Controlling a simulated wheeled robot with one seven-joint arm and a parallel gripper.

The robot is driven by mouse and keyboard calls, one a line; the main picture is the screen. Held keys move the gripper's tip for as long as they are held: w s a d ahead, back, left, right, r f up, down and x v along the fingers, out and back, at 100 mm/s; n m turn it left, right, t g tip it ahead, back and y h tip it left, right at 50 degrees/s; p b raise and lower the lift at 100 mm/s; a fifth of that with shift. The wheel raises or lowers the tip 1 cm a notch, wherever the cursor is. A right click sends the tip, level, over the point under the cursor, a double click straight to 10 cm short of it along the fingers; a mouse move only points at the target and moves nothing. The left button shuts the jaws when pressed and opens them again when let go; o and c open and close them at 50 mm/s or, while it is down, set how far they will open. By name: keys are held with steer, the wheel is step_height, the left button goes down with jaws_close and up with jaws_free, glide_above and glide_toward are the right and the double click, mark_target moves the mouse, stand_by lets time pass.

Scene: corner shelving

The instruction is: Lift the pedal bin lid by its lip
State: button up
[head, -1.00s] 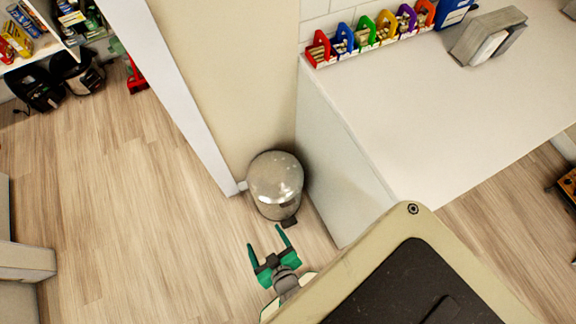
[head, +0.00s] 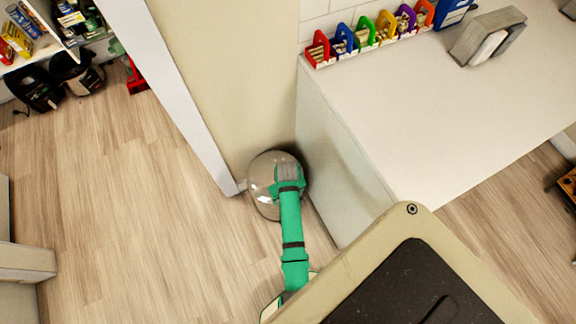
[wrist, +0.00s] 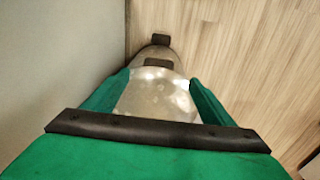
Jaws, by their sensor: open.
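The pedal bin (head: 262,185) is a round silver metal bin on the floor, in the corner between a beige wall and a white counter. My green arm covers its right part in the head view. In the wrist view its shiny lid (wrist: 158,98) shows between my fingers, with a small dark tab (wrist: 158,62), likely the lip, at the lid's far edge. A second dark piece (wrist: 160,39), likely the pedal, lies beyond it. My gripper (wrist: 160,77) is open, its green fingers either side of the lid. Whether they touch it I cannot tell.
The white counter side (head: 340,150) stands close on the bin's right, and the beige wall (head: 225,80) is behind. The wooden floor (head: 130,200) to the left is clear. Coloured holders (head: 365,35) stand on the countertop.

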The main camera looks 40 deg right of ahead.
steer(key=f, duration=1)
steer(key=shift+w+d+f, duration=0.1)
steer(key=shift+d+f, duration=0.1)
steer(key=shift+f, duration=0.05)
steer(key=c, duration=1.4)
steer(key=shift+c, duration=0.6)
